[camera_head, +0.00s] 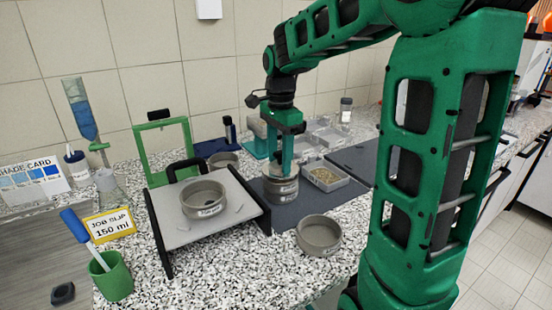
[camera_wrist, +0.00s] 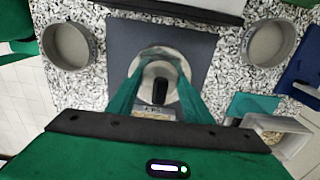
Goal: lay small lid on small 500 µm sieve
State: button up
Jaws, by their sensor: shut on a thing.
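The small lid (camera_wrist: 160,68) is a pale round disc with a black knob. My gripper (camera_wrist: 160,92) is shut on that knob, with one green finger on each side. In the head view my gripper (camera_head: 282,170) points straight down at the top of a short grey stack of sieves on a dark mat. The small 500 µm sieve (camera_head: 281,188) appears to be in this stack, with label plates on its front too small to read surely. The lid is at or just over the stack's top; whether it touches all round cannot be told.
A labelled sieve (camera_head: 204,197) sits on a grey platform (camera_head: 171,226) to the left. An open round pan (camera_head: 318,235) stands in front right of the stack. A tray of grains (camera_head: 325,177) is close on the right. Another round vessel (camera_head: 223,161) stands behind left.

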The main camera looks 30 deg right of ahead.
jog(key=shift+f, duration=0.55)
dwell(0.8)
jog(key=o, duration=1.3)
jog(key=shift+c, duration=0.2)
jog(key=shift+r, duration=3.5)
jog(key=shift+s, duration=0.1)
